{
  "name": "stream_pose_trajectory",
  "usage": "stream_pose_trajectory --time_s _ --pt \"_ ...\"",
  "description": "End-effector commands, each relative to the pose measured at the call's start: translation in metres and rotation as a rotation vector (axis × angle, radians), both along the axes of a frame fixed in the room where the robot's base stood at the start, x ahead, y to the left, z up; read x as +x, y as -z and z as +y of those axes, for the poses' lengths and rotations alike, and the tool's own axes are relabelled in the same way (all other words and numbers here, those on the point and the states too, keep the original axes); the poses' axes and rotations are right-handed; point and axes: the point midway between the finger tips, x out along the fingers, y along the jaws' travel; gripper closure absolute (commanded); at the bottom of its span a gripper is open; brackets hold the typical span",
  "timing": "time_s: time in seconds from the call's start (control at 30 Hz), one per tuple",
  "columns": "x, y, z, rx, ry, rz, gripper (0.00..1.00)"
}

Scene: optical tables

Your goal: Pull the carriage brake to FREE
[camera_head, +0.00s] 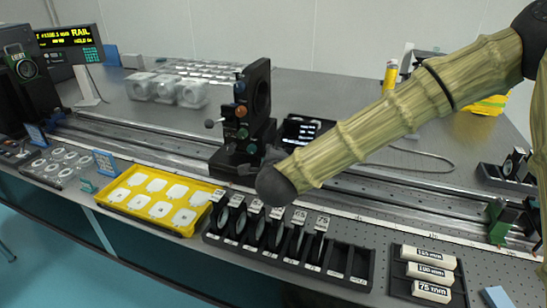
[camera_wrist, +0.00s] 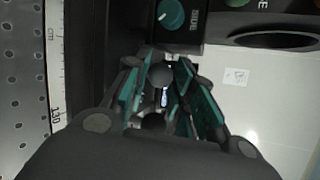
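The black carriage (camera_head: 241,150) stands on the rail, with orange and green knobs on its side and a small grey ball handle (camera_head: 209,123) at its left. My gripper (camera_wrist: 161,85) is at the carriage's base, mostly hidden behind my arm in the head view. In the wrist view its teal-padded fingers stand on either side of a dark ball knob (camera_wrist: 161,75), close to it. I cannot tell whether they press on it. A teal knob (camera_wrist: 171,14) with a label sits on the black carriage face just beyond. No FREE marking is readable.
The long rail (camera_head: 150,143) and its scale run across the table. A yellow tray (camera_head: 155,201) of white pieces and a black rack (camera_head: 345,262) of lenses stand in front. The display (camera_head: 70,38) reads RAIL and what looks like HOLD.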

Motion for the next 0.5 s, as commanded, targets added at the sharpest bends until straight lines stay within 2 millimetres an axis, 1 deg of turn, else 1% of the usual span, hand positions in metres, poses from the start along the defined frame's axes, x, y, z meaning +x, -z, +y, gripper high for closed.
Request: stream_pose_trajectory --time_s 0.03,0.07,0.1,0.37,0.5 --pt "-0.0008 0.0008 0.0006 -0.001 -0.002 0.002 0.63" --pt "-0.0006 0.0007 0.0005 -0.001 -0.002 0.002 0.57" --pt "-0.0005 0.0007 0.0003 0.000 0.000 0.001 0.55" --pt "-0.0001 0.0004 -0.0005 0.000 0.001 0.000 0.55" --pt "-0.0050 -0.0018 -0.0009 0.000 0.000 0.000 0.55"
